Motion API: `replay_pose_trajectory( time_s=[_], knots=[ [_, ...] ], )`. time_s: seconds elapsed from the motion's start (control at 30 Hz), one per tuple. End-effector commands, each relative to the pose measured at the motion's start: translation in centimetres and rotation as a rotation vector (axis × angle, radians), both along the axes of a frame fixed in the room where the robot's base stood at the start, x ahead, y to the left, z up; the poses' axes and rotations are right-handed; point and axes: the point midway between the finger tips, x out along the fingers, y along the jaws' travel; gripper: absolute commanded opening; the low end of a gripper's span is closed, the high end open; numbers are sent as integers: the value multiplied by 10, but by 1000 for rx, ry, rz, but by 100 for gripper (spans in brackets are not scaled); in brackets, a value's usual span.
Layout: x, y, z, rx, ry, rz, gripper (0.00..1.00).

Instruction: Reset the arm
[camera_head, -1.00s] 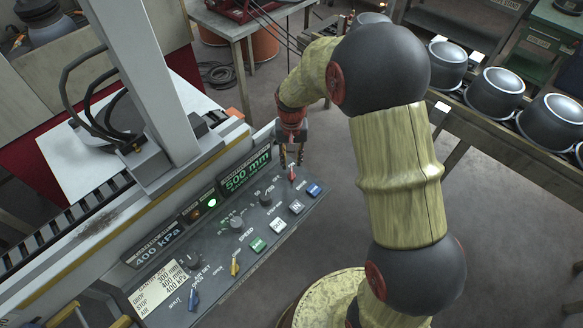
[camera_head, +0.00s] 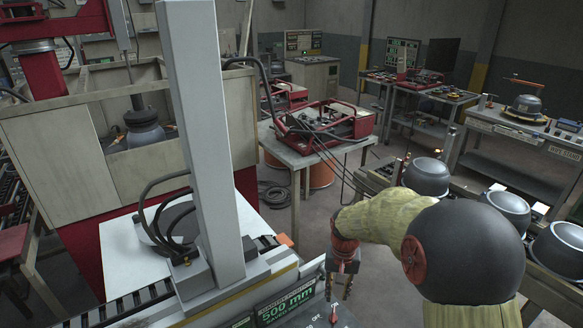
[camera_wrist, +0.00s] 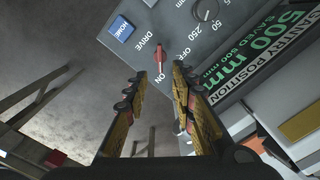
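My gripper (camera_head: 339,288) hangs pointing down above the far right end of the control panel (camera_head: 300,310). In the wrist view my gripper (camera_wrist: 160,85) is open, its two fingers apart with nothing between them. Beyond the fingertips is a red toggle switch (camera_wrist: 159,58) between the ON and OFF labels. A blue HOME button (camera_wrist: 121,28) sits on the same panel beside it. A green display (camera_head: 285,303) reads 500 mm. My arm (camera_head: 440,245) rises at the right with a yellowish sleeve and dark joints.
A grey gantry column (camera_head: 202,140) stands left of my gripper. A table with a red-framed machine (camera_head: 325,122) is behind. Floor between the table and the conveyor is open.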

Motion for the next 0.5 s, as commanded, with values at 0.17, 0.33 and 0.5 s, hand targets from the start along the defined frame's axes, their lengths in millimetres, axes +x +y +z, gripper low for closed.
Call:
replay_pose_trajectory(
  time_s=[0.17, 0.33, 0.5],
  knots=[
    [-36, 0, -12, 3, 67, 79, 26],
    [-80, 0, 21, 5, 57, 148, 26],
    [-118, 0, 57, 1, 5, 199, 26]
  ],
)
